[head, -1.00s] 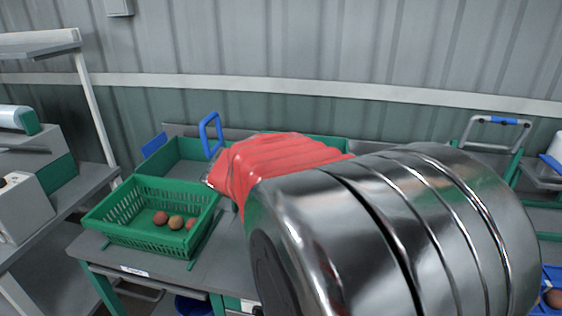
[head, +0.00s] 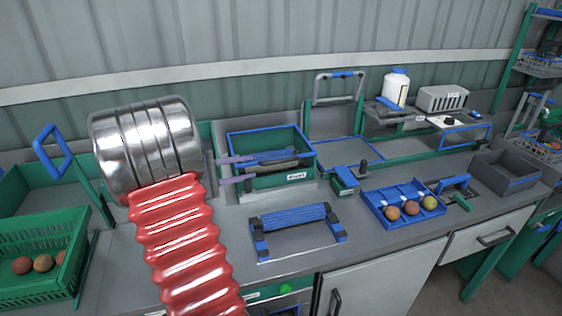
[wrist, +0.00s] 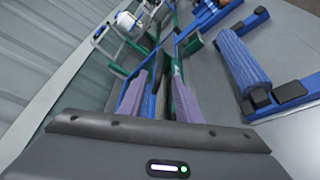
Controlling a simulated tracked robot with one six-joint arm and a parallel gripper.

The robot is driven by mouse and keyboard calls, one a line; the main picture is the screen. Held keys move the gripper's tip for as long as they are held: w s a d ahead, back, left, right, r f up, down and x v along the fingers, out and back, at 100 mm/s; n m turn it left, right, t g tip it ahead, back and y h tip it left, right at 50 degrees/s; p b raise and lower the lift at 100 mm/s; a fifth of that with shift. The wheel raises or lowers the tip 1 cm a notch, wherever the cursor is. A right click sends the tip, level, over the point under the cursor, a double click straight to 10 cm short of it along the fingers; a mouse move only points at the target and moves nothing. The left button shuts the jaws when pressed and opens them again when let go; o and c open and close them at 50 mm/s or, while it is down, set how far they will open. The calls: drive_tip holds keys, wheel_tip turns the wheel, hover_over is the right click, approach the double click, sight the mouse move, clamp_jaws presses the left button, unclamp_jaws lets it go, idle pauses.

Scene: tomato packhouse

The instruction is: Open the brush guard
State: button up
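A green box with a blue rim (head: 309,155) stands on the bench, with a blue and dark roller-like part (head: 272,160) inside and a label too small to read. I cannot tell which part is the brush guard. My gripper (head: 250,169) has two purple fingers at the left side of this box; contact is unclear. In the wrist view my gripper (wrist: 160,72) is open, with a gap between the fingers and blue and green edges beyond. A blue ribbed roller on a stand (head: 291,216) lies in front of the box; it also shows in the wrist view (wrist: 242,60).
A blue tray (head: 382,222) with several tomatoes and a small green block (head: 345,181) stand to the right. A grey hoop with a blue grip (head: 339,74) rises behind. A green crate (head: 72,262) is at left. The front bench strip is mostly clear.

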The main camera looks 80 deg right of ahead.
sight(274, 162)
drive_tip(key=x, duration=1.3)
drive_tip(key=shift+s+d+f, duration=0.15)
drive_tip(key=shift+s+d, duration=0.05)
drive_tip(key=shift+s, duration=0.1)
drive_tip(key=shift+c, duration=0.5)
clamp_jaws()
